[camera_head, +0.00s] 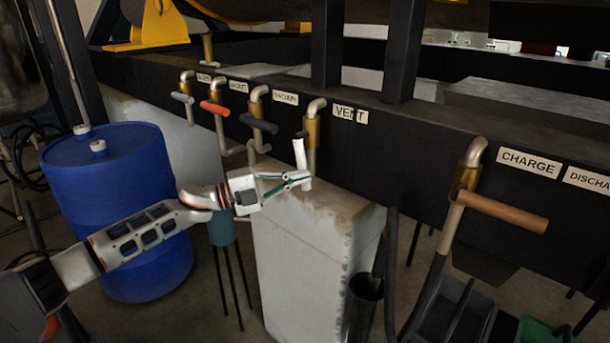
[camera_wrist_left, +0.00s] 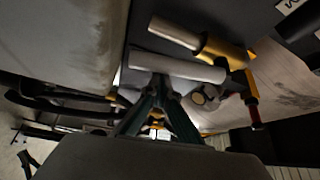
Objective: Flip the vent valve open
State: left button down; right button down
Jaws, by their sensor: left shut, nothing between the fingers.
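The vent valve (camera_head: 312,128) is a brass and metal fitting below the VENT label (camera_head: 350,113) on the dark beam. Its white handle (camera_head: 299,153) hangs down steeply beside the fitting. My left gripper (camera_head: 302,181) is shut and empty, its fingertips close to the lower end of the white handle. I cannot tell whether they touch it. In the left wrist view the shut fingers (camera_wrist_left: 160,84) are just below a pale bar (camera_wrist_left: 178,66), which looks like this handle. My right gripper is in neither view.
Other valves stand left of the vent valve, with a black handle (camera_head: 259,123) and a red handle (camera_head: 215,108). The charge valve with its tan handle (camera_head: 501,211) is at right. A blue drum (camera_head: 122,205) stands behind my left arm. A pale concrete block (camera_head: 310,265) is below the gripper.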

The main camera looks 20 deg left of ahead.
pick_arm(q)
jog(key=shift+w+a+f+m+g+y+p, duration=0.1)
jog(key=shift+w+a+m+g+y+p, duration=0.15)
jog(key=shift+a+m, duration=0.35)
jog(key=shift+w+a+f+m+g+y+p, duration=0.15)
jog(key=shift+w+a+m+y, duration=0.1)
jog(key=shift+a+m, duration=0.3)
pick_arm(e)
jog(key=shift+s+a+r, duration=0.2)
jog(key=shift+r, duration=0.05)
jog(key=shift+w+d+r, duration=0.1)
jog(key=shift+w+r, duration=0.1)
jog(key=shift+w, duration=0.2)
